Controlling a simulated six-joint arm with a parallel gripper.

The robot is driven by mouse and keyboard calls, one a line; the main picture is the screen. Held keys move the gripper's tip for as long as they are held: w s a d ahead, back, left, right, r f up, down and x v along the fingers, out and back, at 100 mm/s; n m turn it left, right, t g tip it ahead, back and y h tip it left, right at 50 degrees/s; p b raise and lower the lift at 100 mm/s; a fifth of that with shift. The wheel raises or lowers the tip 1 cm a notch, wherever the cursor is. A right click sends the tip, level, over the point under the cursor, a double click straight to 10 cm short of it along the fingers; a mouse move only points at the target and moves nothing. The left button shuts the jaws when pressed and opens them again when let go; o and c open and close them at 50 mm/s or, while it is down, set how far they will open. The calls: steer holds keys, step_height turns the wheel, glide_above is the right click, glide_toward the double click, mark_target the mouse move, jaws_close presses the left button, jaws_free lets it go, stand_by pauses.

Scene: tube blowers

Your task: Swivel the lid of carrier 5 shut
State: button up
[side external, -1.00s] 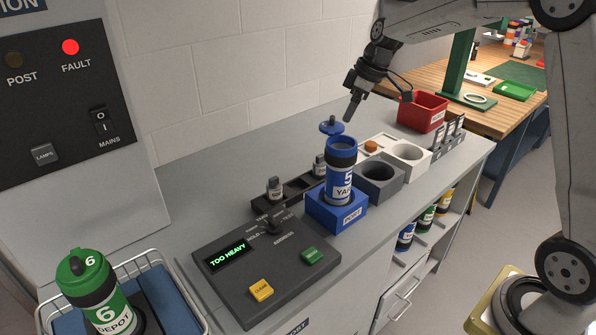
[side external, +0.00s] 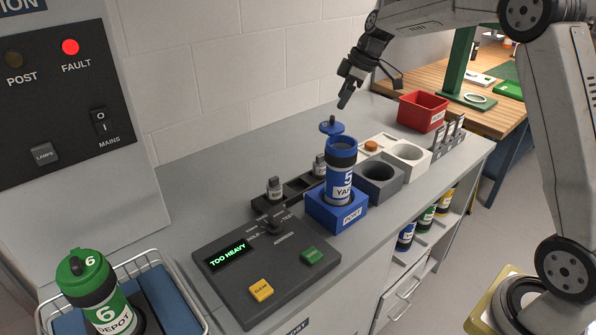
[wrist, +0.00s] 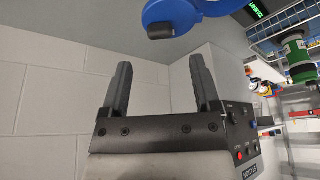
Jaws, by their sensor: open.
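Carrier 5 (side external: 340,184) is a blue canister with a white label, standing upright in a blue holder (side external: 336,212) on the grey bench. Its blue lid (side external: 331,126) is swung out to the side of the mouth, toward the wall, with a dark knob standing up on it. My gripper (side external: 343,103) is above the lid and slightly right of it, apart from it, pointing down. In the wrist view my gripper (wrist: 158,88) shows two spread fingers with nothing between them. The blue lid (wrist: 180,12) shows at the top edge of that view.
A control box (side external: 262,262) reading TOO HEAVY stands in front, left of the holder. A grey holder (side external: 379,182), a white holder (side external: 407,158) and a red bin (side external: 423,111) stand to the right. Green carrier 6 (side external: 98,292) sits at the front left. A wall runs behind the bench.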

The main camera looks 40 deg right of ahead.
mark_target(333, 117)
steer(key=shift+x, duration=2.8)
jaws_close()
